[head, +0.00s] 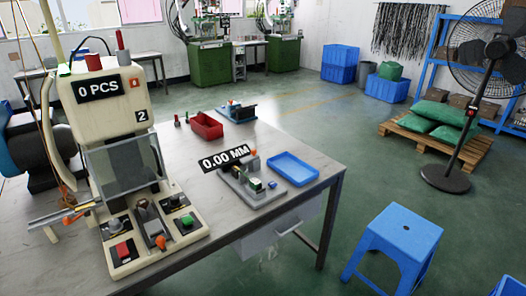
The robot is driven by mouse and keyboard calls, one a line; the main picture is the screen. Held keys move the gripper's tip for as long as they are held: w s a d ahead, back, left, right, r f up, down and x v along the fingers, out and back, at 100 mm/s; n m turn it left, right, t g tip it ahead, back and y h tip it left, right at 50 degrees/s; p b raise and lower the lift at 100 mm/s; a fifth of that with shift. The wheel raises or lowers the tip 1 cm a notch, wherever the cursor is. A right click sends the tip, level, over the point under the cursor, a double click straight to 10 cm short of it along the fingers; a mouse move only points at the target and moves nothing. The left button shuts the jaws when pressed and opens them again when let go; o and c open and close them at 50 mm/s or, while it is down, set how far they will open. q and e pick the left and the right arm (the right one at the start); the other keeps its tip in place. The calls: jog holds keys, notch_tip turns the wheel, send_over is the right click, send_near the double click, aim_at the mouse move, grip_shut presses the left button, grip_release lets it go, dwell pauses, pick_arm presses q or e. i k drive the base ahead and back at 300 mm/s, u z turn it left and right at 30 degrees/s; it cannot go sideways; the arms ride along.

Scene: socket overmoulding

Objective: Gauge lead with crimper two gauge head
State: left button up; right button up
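Crimper two (109,119), a cream press marked "2", stands at the table's left. Its counter sign (98,88) reads "0 PCS". A clear guard (125,165) hangs at its front, above a base with a red button (123,250) and a green button (187,221). The gauge (248,189), a grey plate with small fittings, lies to its right on the table. Its sign (226,158) reads "0.00 MM". I cannot make out a separate lead on the gauge. Neither of my grippers shows in the head view.
On the grey table (190,165) are a blue tray (292,169), a red bin (206,126) and another small device (236,111). A blue stool (402,232) stands on the floor at right. A black fan (447,176) stands before a pallet of green sacks (438,117).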

aim_at(254, 160)
jog(key=z, duration=0.55)
jog(key=i, duration=0.65)
jog(key=z, duration=0.3)
